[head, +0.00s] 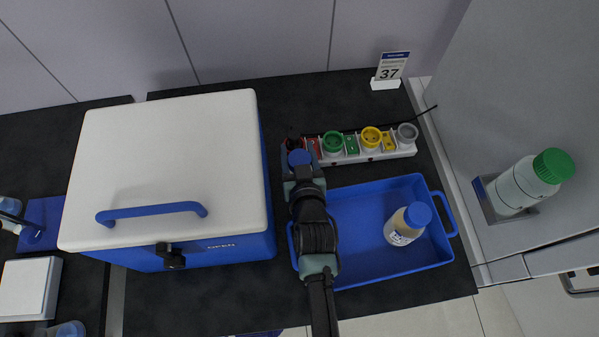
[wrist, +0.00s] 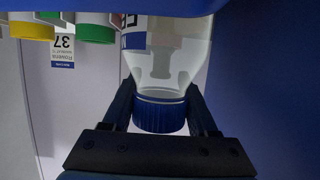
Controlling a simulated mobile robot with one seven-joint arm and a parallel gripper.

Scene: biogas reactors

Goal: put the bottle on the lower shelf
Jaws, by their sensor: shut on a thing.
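In the wrist view the gripper's two fingers (wrist: 161,102) stand on either side of the neck and ribbed blue cap. That view also shows the held bottle's clear body (wrist: 180,62), with a blue-and-white label partly in sight. The picture is upside down there, so the bottle looks about upright. In the head view my arm and gripper hide most of the bottle. I cannot make out a lower shelf in either view.
A cooler box (head: 170,150) with a white lid stands left. A blue tray (head: 350,268) holds another blue-capped bottle (head: 405,226). Behind is a strip with coloured sockets (head: 368,150) and a "37" card (head: 391,66). A green-capped bottle (head: 525,184) sits in a bracket at right.

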